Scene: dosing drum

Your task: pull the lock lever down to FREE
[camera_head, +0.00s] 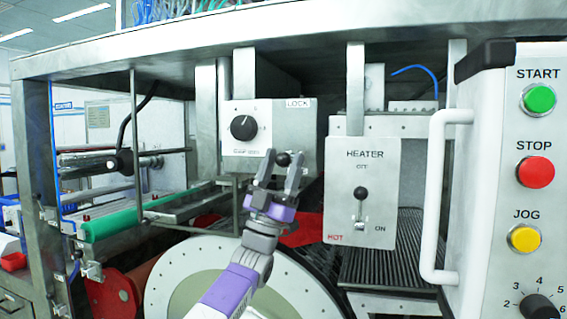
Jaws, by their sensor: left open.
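The grey lock box (265,117) hangs under the top frame, with a LOCK label (297,103) at its upper right. A small black ball (283,158), apparently the lock lever's knob, shows near the box's lower right. The lever's shaft and any FREE mark are hidden or too small to read. My left gripper (281,166) is open in front of the box, its fingers pointing up. The ball appears between its two fingertips; I cannot tell whether they touch it. My right gripper is out of view.
A black dial (243,127) is on the lock box's left part. A heater panel (361,155) with a black-knobbed lever hangs to the right. A white handle (436,195) and a START, STOP and JOG panel (537,130) stand farther right. A perforated drum (185,275) is below.

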